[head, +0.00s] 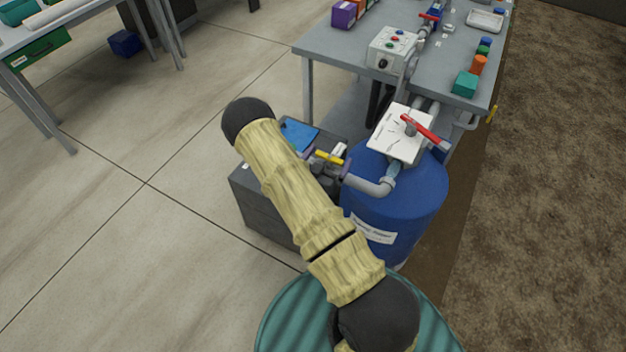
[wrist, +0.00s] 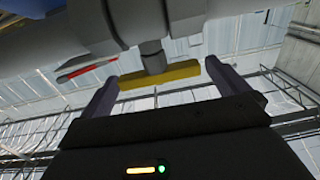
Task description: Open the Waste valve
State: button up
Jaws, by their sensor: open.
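A yellow valve handle (head: 328,157) sits on a grey pipe beside the blue barrel (head: 400,200). In the wrist view the yellow handle (wrist: 160,75) hangs from a grey stem under a thick grey pipe. My gripper (wrist: 160,73) is open, with one finger just beyond each end of the handle; contact cannot be told. In the head view my gripper (head: 326,161) is partly hidden behind my arm. A red handle (head: 424,128) stands over a white panel (head: 398,134) on the barrel; a red handle (wrist: 86,68) also shows in the wrist view. No readable label shows which is the Waste valve.
A grey box (head: 262,205) with a blue item (head: 299,134) on it stands left of the barrel, close to my arm. A grey bench (head: 330,57) behind carries a control box (head: 392,48), bins and pipework. Open floor (head: 120,240) lies to the left.

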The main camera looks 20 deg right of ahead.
jog(key=b+v, duration=0.2)
jog(key=v, duration=1.4)
jog(key=shift+a, duration=0.25)
